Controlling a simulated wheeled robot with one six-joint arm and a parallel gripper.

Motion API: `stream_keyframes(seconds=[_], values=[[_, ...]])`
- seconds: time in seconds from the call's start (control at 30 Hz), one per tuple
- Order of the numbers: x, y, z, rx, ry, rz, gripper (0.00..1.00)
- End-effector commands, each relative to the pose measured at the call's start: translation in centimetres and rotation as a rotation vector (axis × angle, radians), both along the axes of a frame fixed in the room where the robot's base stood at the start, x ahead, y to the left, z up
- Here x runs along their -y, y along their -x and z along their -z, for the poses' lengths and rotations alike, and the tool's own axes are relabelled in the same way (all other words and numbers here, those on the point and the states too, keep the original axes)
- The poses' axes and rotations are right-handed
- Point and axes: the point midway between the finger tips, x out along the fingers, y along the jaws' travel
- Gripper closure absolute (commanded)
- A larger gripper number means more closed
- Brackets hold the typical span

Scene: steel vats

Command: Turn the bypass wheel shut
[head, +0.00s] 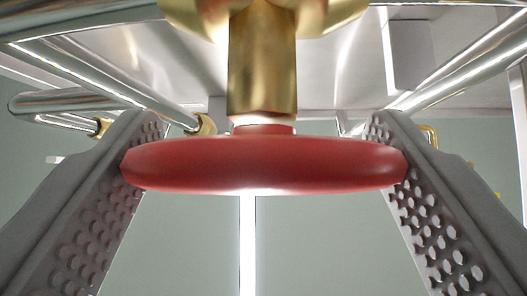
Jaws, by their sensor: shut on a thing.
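A red round handwheel (264,166) hangs in the middle of the head view, seen nearly edge-on. It sits at the lower end of a vertical brass stem (262,72) that runs up to a brass body at the top edge. My gripper (264,160) has one grey studded finger at each side of the wheel. Both fingertips press on the wheel's rim, left and right, so the gripper is shut on it. The wheel's top face and any markings are hidden.
Shiny steel pipes (100,78) run along the upper left, with more at the upper right (465,70). A pale panel lies above the wheel. A bright vertical strip (247,245) shows below it. The space below the wheel looks open.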

Motion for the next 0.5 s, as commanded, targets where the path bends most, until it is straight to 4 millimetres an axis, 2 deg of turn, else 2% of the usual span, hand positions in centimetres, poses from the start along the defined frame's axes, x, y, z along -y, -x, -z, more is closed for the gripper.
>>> stream_keyframes(seconds=[0.5], values=[[-0.24,0.26,-0.14,-0.293,-0.292,0.001,0.54]])
